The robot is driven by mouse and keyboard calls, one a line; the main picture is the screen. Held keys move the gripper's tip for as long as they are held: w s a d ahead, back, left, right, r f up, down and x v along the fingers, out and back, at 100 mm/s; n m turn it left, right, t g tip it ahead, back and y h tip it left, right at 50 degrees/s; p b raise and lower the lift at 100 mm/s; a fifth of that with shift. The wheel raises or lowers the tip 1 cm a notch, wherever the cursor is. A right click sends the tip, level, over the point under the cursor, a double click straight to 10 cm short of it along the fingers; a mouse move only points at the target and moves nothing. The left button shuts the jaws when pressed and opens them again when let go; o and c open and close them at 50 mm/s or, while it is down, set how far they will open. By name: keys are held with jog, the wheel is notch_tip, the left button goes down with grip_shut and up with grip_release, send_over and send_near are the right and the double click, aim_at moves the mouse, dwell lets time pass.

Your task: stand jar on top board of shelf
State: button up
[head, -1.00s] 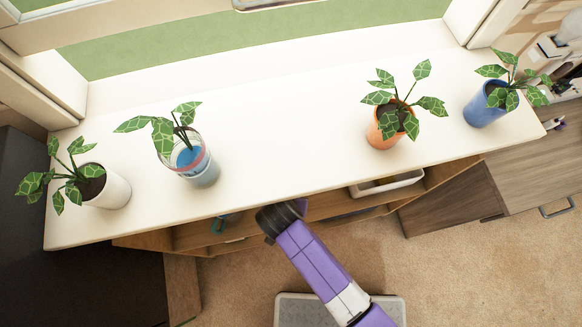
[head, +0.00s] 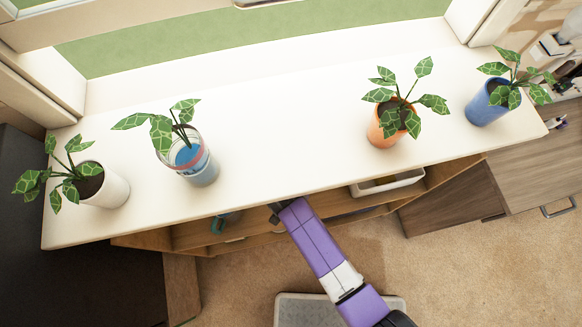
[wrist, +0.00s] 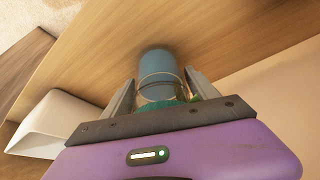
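In the wrist view, a blue jar (wrist: 158,68) with pale rings around it and a green part nearest me stands between the two grey fingers of my gripper (wrist: 160,77). The fingers are on either side of the jar with what looks like a thin gap at each side; contact is not clear. Wooden board (wrist: 215,35) shows behind the jar. In the head view, my purple arm reaches in under the white top; the gripper and jar are hidden there. The wooden shelf (head: 190,238) shows under the white top's front edge.
The white top (head: 290,130) overhangs the shelf and carries several potted plants, with a wide clear stretch in the middle. A white bin (wrist: 50,122) stands left of my gripper in the wrist view. A small teal thing (head: 219,224) sits on the shelf left of my arm.

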jog(key=shift+o, duration=0.5)
jog(key=shift+s+r, duration=0.15)
jog(key=shift+r, duration=0.45)
jog(key=s+a, duration=0.1)
jog(key=s, duration=1.1)
jog(key=shift+a, duration=0.2)
